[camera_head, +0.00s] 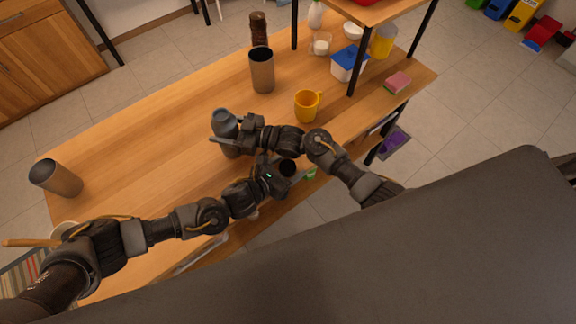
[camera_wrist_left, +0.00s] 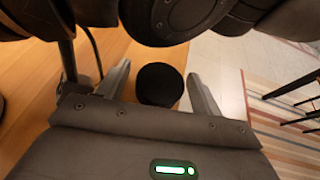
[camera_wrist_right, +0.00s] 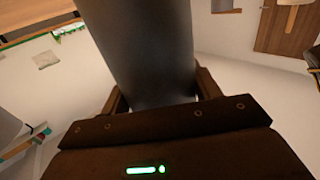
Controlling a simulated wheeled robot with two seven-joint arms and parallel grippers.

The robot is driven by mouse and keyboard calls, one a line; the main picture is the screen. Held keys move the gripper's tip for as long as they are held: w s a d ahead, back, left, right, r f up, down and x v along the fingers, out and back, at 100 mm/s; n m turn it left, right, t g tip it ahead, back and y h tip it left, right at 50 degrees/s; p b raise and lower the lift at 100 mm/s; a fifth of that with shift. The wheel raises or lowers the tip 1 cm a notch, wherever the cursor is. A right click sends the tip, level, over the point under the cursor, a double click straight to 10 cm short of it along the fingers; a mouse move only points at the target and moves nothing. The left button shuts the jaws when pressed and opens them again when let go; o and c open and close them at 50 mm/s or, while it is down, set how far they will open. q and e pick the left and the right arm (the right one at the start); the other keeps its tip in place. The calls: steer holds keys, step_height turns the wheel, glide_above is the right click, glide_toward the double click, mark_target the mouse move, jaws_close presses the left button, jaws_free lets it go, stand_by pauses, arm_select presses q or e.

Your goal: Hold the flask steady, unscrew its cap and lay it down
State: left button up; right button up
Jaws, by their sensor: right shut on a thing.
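The grey flask (camera_head: 224,122) is near the middle of the table, with its lower part partly hidden. My right gripper (camera_head: 221,138) is shut on it. In the right wrist view the flask's grey body (camera_wrist_right: 148,50) fills the space between the fingers (camera_wrist_right: 158,95). A round black cap (camera_head: 287,168) is apart from the flask, near the table's front edge. My left gripper (camera_head: 281,174) is there, with its fingers on either side of the cap. In the left wrist view the cap (camera_wrist_left: 160,84) shows between spread fingers (camera_wrist_left: 162,82), with gaps on both sides. I cannot tell what supports the cap.
A tall tumbler (camera_head: 262,75) and a yellow mug (camera_head: 306,106) stand behind my arms. Another tumbler (camera_head: 58,180) is at the left end. A shelf with a blue-and-white box (camera_head: 347,65) stands at the right. The table's left middle (camera_head: 140,150) is clear.

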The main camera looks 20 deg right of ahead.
arm_select(q)
steer(key=v, duration=1.2)
steer(key=shift+r, duration=0.15)
steer(key=shift+s+d, duration=0.1)
steer(key=shift+d, duration=0.1)
steer(key=c, duration=0.4)
steer(key=s+d+n+y, duration=0.1)
steer(key=s, duration=0.1)
steer(key=s+d+f+n+g+y, duration=0.1)
steer(key=s+d+n+y, duration=0.1)
steer(key=s, duration=0.1)
steer(key=s+d+f+n+y, duration=0.1)
steer(key=s+d+y, duration=0.1)
steer(key=shift+s, duration=0.15)
jaws_close()
steer(key=s+r+n+t+y, duration=0.3)
steer(key=r+n+y, duration=0.1)
steer(key=r+n, duration=0.1)
steer(key=shift+a+r, duration=0.4)
steer(key=shift+r, duration=0.2)
